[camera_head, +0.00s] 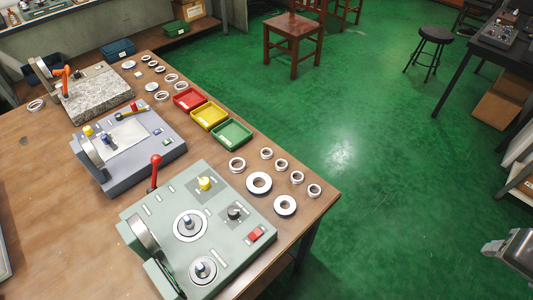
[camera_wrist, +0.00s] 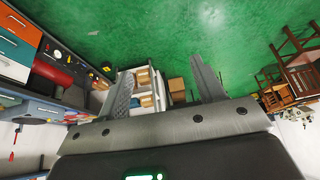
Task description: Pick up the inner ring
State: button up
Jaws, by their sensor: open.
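Several metal bearing rings lie flat on the wooden table in the head view. Near the front right corner are two thick wide rings (camera_head: 268,181) (camera_head: 293,206), a thinner wide ring (camera_head: 237,172) and several small rings (camera_head: 297,177). More rings (camera_head: 171,78) lie at the far end. I cannot tell which one is the inner ring. My gripper (camera_head: 492,247) shows at the lower right edge, over the green floor, well apart from the table and rings. In the wrist view its two fingers (camera_wrist: 160,70) stand wide apart with nothing between them. No ring shows there.
A green machine (camera_head: 160,213) with a red-knobbed lever stands beside the near rings. A blue-grey fixture (camera_head: 160,150) and a stone plate (camera_head: 98,98) stand behind. Red (camera_head: 188,107), yellow (camera_head: 209,124) and green (camera_head: 232,142) trays line the table's right edge. Open floor lies right.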

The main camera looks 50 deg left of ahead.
jog(key=w+a+r+g+y, duration=0.1)
jog(key=w+a+r, duration=0.1)
jog(key=w+a, duration=0.95)
jog(key=w+a+f+n+g, duration=0.1)
jog(key=w+a+f, duration=0.1)
jog(key=a, duration=0.7)
jog(key=w+a+f+g, duration=0.1)
jog(key=w+a+f, duration=0.15)
jog(key=a, duration=0.65)
jog(key=n+g+h, duration=0.1)
send_over(267, 155)
jog(key=s, duration=0.1)
jog(key=f, duration=2.1)
jog(key=shift+d+f, duration=0.2)
jog(key=shift+f, duration=0.05)
jog(key=f, duration=0.5)
jog(key=shift+w+a+f, duration=0.3)
jog(key=shift+f, duration=0.05)
jog(key=c, duration=1.1)
